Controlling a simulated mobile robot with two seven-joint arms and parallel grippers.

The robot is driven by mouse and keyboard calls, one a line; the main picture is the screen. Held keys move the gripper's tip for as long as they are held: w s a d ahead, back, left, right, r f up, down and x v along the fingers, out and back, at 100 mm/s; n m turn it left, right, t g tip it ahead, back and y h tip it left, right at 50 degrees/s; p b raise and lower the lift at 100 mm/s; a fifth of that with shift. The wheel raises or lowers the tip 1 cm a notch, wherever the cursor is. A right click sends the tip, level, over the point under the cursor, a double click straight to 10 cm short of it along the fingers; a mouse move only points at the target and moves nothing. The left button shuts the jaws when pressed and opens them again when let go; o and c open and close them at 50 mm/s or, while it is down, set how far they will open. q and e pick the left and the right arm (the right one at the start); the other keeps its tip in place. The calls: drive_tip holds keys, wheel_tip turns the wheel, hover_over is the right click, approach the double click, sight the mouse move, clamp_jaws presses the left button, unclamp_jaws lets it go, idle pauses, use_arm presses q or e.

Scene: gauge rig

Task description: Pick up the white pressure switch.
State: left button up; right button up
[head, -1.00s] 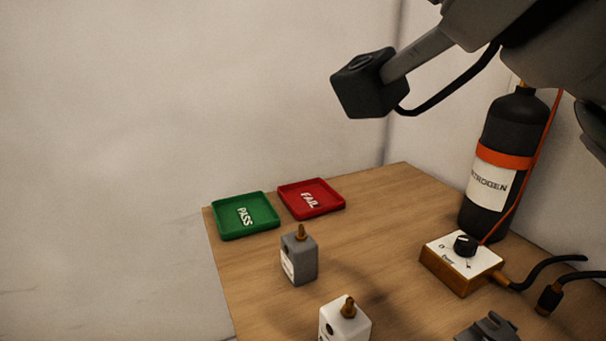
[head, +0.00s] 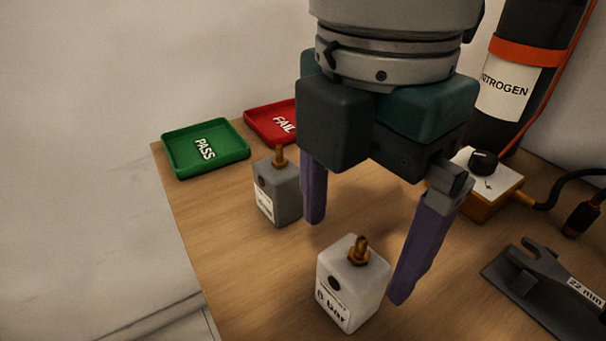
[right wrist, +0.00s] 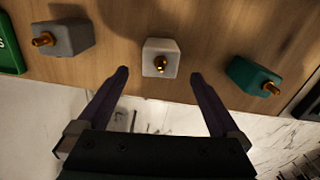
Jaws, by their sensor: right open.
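The white pressure switch (head: 350,283) stands upright on the wooden table, with a brass fitting on top and a dark round port and printed label on its front. In the right wrist view the white switch (right wrist: 161,58) lies just beyond the fingertips, centred between them. My right gripper (head: 357,260) is open and empty, its purple fingers pointing down above and behind the switch. It also shows in the right wrist view (right wrist: 160,75). My left gripper is not in view.
A grey switch (head: 279,190) stands behind left, near the finger. A green PASS tray (head: 180,165) and red FAIL tray (head: 262,122) lie at the back. A regulator box (head: 488,200), nitrogen bottle (head: 510,85) and 22 mm wrench stand (head: 525,290) are right. A green switch (right wrist: 254,77) shows in the wrist view.

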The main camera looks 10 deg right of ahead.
sight(356, 256)
drive_tip(key=f, duration=0.6)
drive_tip(key=shift+w+d, duration=0.15)
drive_tip(key=shift+d, duration=0.2)
drive_tip(key=shift+c, duration=0.2)
clamp_jaws()
drive_tip(key=shift+r, duration=0.1)
